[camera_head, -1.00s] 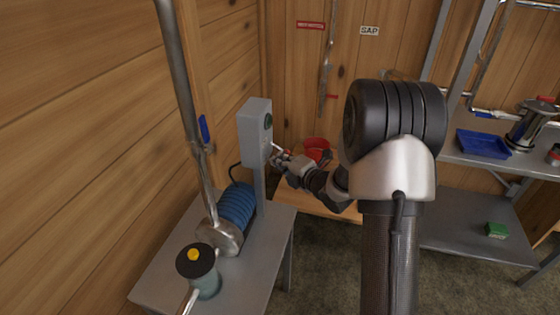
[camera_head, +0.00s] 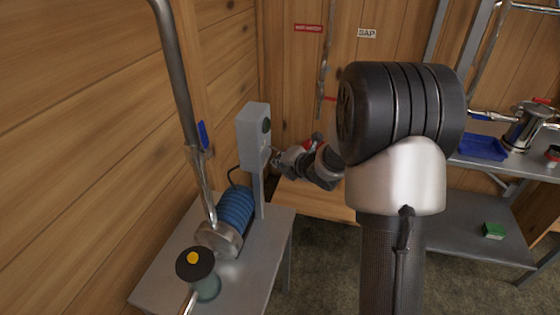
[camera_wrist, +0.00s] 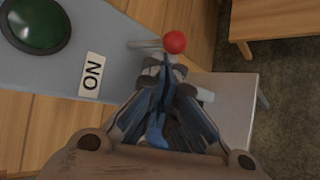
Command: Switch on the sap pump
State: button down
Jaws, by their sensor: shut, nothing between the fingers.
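The grey switch box (camera_head: 253,138) stands on a post above the table, beside the sap pump with its blue ribbed motor (camera_head: 236,208). In the wrist view the box face (camera_wrist: 130,75) carries a dark green lamp (camera_wrist: 36,22), an ON label (camera_wrist: 91,75) and a lever with a red ball knob (camera_wrist: 175,42). My gripper (camera_wrist: 164,68) is shut and empty, its tips close beside the lever and below the knob in the picture. I cannot tell whether they touch. In the head view my gripper (camera_head: 276,157) is at the box's right side, and the lever is not clearly visible.
A metal pipe (camera_head: 178,80) rises from the pump along the left wall. A dark-topped canister (camera_head: 198,272) with a yellow cap stands at the table's front. A shelf at the right holds a blue tray (camera_head: 482,147), a metal pot (camera_head: 524,132) and a green box (camera_head: 493,231).

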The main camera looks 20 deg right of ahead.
jog(key=shift+r+n+g+h+p, duration=0.7)
jog(key=shift+r+g+h, duration=0.3)
jog(key=shift+g, duration=0.1)
jog(key=shift+a+r+p, duration=0.1)
jog(key=shift+r+p, duration=0.25)
jog(key=shift+r, duration=0.15)
dwell(0.4)
